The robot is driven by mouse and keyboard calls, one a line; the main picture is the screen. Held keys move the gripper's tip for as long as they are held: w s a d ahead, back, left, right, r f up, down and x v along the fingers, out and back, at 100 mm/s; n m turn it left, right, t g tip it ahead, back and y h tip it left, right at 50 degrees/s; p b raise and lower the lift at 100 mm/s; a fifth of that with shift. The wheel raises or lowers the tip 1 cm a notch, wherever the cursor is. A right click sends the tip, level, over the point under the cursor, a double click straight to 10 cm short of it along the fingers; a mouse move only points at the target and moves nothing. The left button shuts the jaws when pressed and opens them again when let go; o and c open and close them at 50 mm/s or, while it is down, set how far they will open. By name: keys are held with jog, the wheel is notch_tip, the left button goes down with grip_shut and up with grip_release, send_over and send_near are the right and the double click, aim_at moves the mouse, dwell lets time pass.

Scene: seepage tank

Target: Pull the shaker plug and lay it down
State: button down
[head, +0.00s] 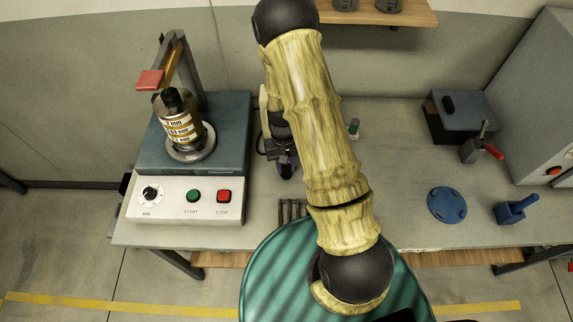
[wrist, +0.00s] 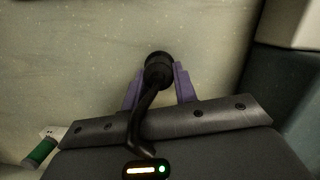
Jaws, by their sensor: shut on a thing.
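In the wrist view, a black rounded plug (wrist: 158,68) with a black cord sits between the purple fingers of my gripper (wrist: 160,76). The fingers are shut on it. The cord curves from the plug down toward the gripper body. The shaker (head: 193,140) stands at the left of the bench in the head view, with a dial and green and red buttons on its front. My gripper (head: 288,168) is just right of the shaker, low over the bench and partly hidden by my arm. I cannot make out the plug clearly in the head view.
A labelled cylinder (head: 181,122) stands clamped on the shaker. A green-capped vial (head: 354,128) stands behind my arm. A blue disc (head: 447,204), a blue tool (head: 515,209) and a dark box (head: 460,116) are at the right. The bench between is mostly clear.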

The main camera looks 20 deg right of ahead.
jog(key=shift+s+a+f+b, duration=0.15)
jog(key=shift+s+f+b, duration=0.15)
jog(key=shift+f, duration=0.35)
jog(key=shift+s+a+f+b, duration=0.1)
jog(key=shift+s+f+b, duration=0.2)
jog(key=shift+f, duration=0.35)
jog(key=c, duration=1.4)
grip_release()
jog(key=o, duration=0.5)
jog(key=shift+w+f, duration=0.15)
jog(key=shift+w, duration=0.3)
jog(key=shift+c, duration=0.2)
jog(key=shift+s, duration=0.1)
jog(key=shift+w+r, duration=0.45)
jog(key=shift+r, duration=0.05)
notch_tip(320, 180, up, 16)
jog(key=w+b, duration=0.1)
jog(key=w, duration=0.1)
jog(key=shift+w+r+b, duration=0.15)
jog(key=shift+r+b, duration=0.1)
jog(key=shift+b, duration=0.05)
jog(key=shift+d, duration=0.15)
